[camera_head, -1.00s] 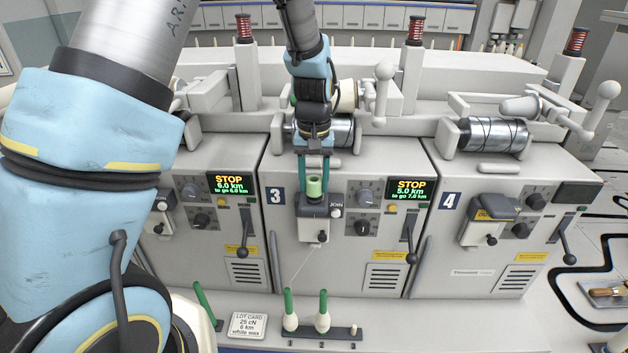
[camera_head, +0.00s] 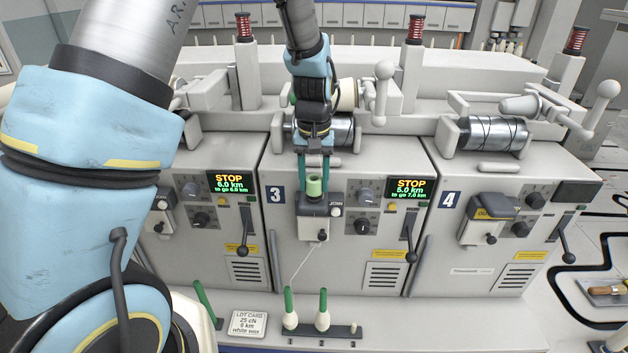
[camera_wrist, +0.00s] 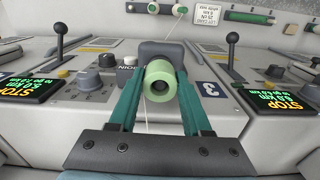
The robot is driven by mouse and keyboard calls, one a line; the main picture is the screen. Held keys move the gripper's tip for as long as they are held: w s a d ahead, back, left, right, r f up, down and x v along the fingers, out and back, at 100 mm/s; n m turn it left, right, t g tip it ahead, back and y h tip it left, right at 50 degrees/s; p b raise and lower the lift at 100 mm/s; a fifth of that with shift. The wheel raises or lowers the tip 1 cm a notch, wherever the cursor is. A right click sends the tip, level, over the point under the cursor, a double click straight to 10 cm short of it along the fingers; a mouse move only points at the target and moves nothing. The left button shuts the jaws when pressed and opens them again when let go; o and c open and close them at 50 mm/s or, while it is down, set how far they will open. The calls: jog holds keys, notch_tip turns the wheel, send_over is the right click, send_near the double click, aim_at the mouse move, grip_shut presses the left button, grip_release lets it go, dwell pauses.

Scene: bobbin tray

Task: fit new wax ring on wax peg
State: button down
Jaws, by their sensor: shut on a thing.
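My gripper (camera_wrist: 161,95) is shut on a pale green wax ring (camera_wrist: 160,78), one finger on each side of it. In the head view the ring (camera_head: 314,186) is held just above the dark grey block (camera_head: 316,205) on the front of unit 3. In the wrist view a dark hole shows in the middle of the ring, and the grey block (camera_wrist: 158,48) lies beyond it. The wax peg cannot be made out; the ring and gripper cover that area. I cannot tell whether the ring touches the block.
Unit 4 (camera_head: 489,262) stands to the right, another unit to the left. Levers, knobs and displays flank the block. Below, two green-tipped bobbins (camera_head: 289,318) stand on a dark rail, beside a lot card (camera_head: 247,324). A thread hangs from unit 3.

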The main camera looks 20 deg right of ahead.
aim_at(313, 181)
jog(key=shift+f, duration=0.6)
dwell(0.5)
jog(key=c, duration=0.6)
grip_release()
jog(key=shift+r, duration=0.15)
jog(key=shift+r+p, duration=3.9)
jog(key=shift+r, duration=1.5)
jog(key=w+a+r+n+b, duration=0.15)
jog(key=a+b, duration=0.25)
jog(key=a, duration=1.4)
jog(key=s+a+n, duration=0.1)
jog(key=a, duration=0.3)
jog(key=s+a+t+b, duration=0.1)
jog(key=s+a, duration=0.1)
jog(key=a, duration=0.2)
jog(key=s+a+f+n, duration=0.1)
jog(key=s+a, duration=0.1)
jog(key=a, duration=0.2)
jog(key=shift+s+n+t+b, duration=0.2)
jog(key=shift+n+t+b, duration=0.1)
jog(key=shift+n, duration=0.05)
